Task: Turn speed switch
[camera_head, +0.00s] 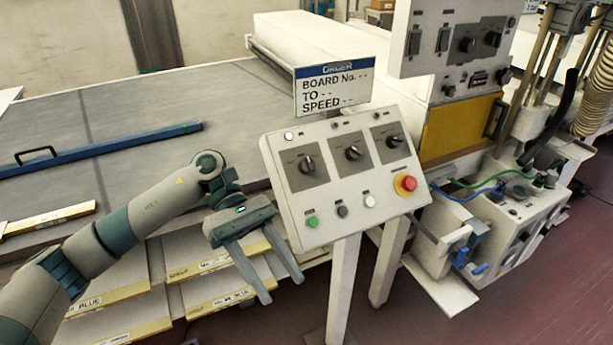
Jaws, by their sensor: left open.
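A white slanted control panel (326,198) stands on a post right of centre. Three black rotary switches sit in a row on it: a left switch (307,164), a middle switch (353,153) and a right switch (394,142). Their labels are too small to read, so I cannot tell which is the speed switch. My left gripper (282,290) is open and empty. It is to the left of the panel and lower than the switches, with its fingers pointing down and right, apart from the switches. My right gripper is not in view.
Below the switches are a green button (312,222), a grey one, a white one and a red emergency button (405,184). An order sign (335,90) stands behind, its fields showing dashes. Labelled boards (215,265) lie under my left arm. A blue bar (100,150) crosses the grey table.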

